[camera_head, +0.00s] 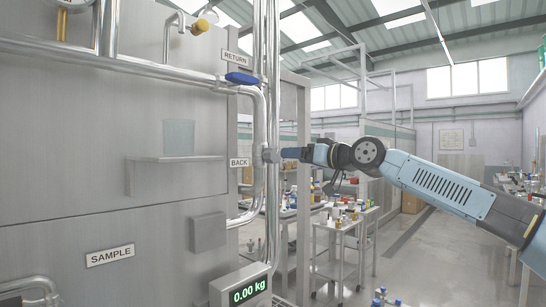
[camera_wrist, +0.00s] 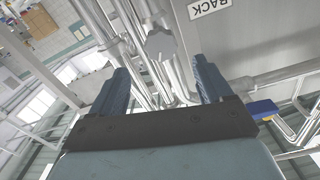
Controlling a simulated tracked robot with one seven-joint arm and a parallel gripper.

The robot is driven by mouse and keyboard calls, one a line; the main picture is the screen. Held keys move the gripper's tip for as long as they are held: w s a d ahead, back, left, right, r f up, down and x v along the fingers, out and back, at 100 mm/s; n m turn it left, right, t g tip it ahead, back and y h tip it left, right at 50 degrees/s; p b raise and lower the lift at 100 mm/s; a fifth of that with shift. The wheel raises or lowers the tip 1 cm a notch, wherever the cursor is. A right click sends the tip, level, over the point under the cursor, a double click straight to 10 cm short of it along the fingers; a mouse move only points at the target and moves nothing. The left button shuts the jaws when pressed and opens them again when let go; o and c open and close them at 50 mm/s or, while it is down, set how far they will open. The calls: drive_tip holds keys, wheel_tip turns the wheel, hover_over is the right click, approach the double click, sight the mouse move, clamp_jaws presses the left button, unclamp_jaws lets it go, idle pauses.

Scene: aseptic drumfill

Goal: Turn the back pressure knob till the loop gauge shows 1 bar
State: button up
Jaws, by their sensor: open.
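The grey back pressure knob (camera_head: 270,155) sits on a vertical steel pipe beside the BACK label (camera_head: 239,162). My gripper (camera_head: 286,153) is just right of the knob in the head view, pointing at it. In the wrist view the lobed knob (camera_wrist: 161,43) appears between and beyond the two open fingers (camera_wrist: 161,65), with nothing held. I cannot tell from these views whether a finger touches it. A round gauge (camera_head: 76,3) is cut off at the top left edge of the head view. Its reading is not visible, and I cannot tell if it is the loop gauge.
A blue valve handle (camera_head: 242,78) is on the pipe under the RETURN label (camera_head: 236,58). A shelf (camera_head: 176,158) holds a clear beaker (camera_head: 179,136). A display (camera_head: 247,291) reads 0.00 kg. Steel pipes run close around the knob.

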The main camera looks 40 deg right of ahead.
sight(276, 155)
drive_tip(key=w, duration=1)
drive_tip(key=shift+a, duration=0.4)
drive_tip(key=c, duration=1)
